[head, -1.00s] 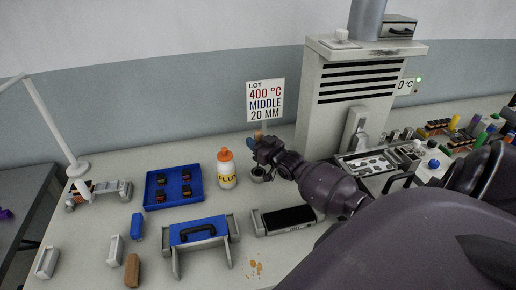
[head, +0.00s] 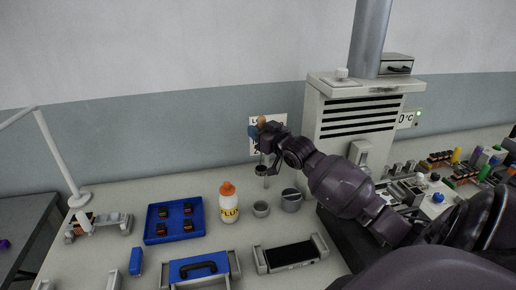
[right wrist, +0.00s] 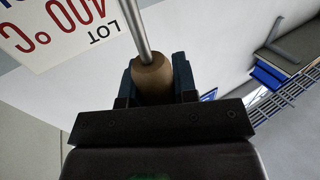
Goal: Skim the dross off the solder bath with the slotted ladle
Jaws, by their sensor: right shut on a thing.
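My right gripper (head: 262,134) is shut on the brown handle of the slotted ladle, held above the table in front of the sign. In the right wrist view the handle (right wrist: 153,78) sits between the fingers and a thin metal shaft (right wrist: 136,28) runs out of it. In the head view the ladle's metal part (head: 265,172) hangs below the gripper, above two grey pots; its slots are too small to see. One pot (head: 261,210) is small; the other pot (head: 291,203) is a little larger. I cannot tell which is the solder bath, or see dross. My left gripper is out of view.
A flux bottle (head: 229,208) stands left of the pots, beside a blue tray (head: 151,236) of small parts. A dark-topped fixture (head: 262,261) lies in front. A vented cabinet (head: 323,145) stands right of the sign (head: 281,121). My right arm covers part of the table.

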